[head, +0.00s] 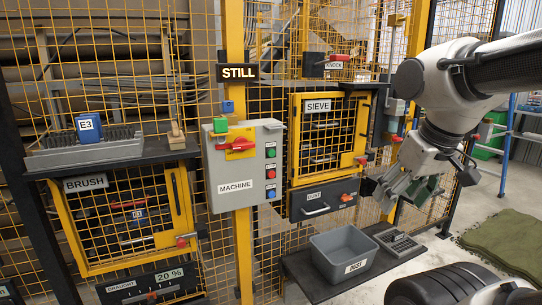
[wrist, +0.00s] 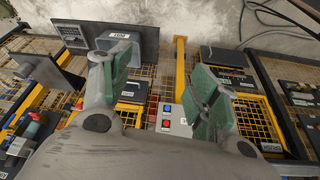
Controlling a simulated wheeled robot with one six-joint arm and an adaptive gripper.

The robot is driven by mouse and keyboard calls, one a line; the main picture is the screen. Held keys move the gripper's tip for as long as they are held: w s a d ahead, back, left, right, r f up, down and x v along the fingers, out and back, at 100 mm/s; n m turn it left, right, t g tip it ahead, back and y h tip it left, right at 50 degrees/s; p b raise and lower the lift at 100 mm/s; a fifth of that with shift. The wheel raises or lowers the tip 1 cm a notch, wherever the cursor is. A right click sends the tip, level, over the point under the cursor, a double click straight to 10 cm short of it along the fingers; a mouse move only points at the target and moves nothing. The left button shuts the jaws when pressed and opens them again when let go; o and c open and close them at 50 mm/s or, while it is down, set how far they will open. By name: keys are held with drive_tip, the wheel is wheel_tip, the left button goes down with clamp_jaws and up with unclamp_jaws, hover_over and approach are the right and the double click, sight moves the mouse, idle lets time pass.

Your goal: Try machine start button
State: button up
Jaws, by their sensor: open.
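The grey box labelled MACHINE (head: 228,180) hangs on a yellow post in the head view. Its right side carries a green button (head: 270,153), a red button (head: 270,173) and a blue button (head: 271,192); their small labels are unreadable. A red switch on a yellow plate (head: 240,146) sits beside them. My gripper (head: 403,188) is open and empty, right of the box and apart from it. In the wrist view the green-padded fingers (wrist: 163,88) are spread. Between them show part of the box (wrist: 180,126), the blue button (wrist: 166,109) and the red button (wrist: 166,124).
A yellow mesh fence holds the SIEVE door (head: 328,135) and BRUSH door (head: 125,215). A grey DUST bin (head: 344,254) stands on a low dark shelf. A STILL sign (head: 238,73) is above the box. A green turf piece (head: 505,240) lies on the floor at right.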

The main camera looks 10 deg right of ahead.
clamp_jaws()
idle(0.4)
idle(1.2)
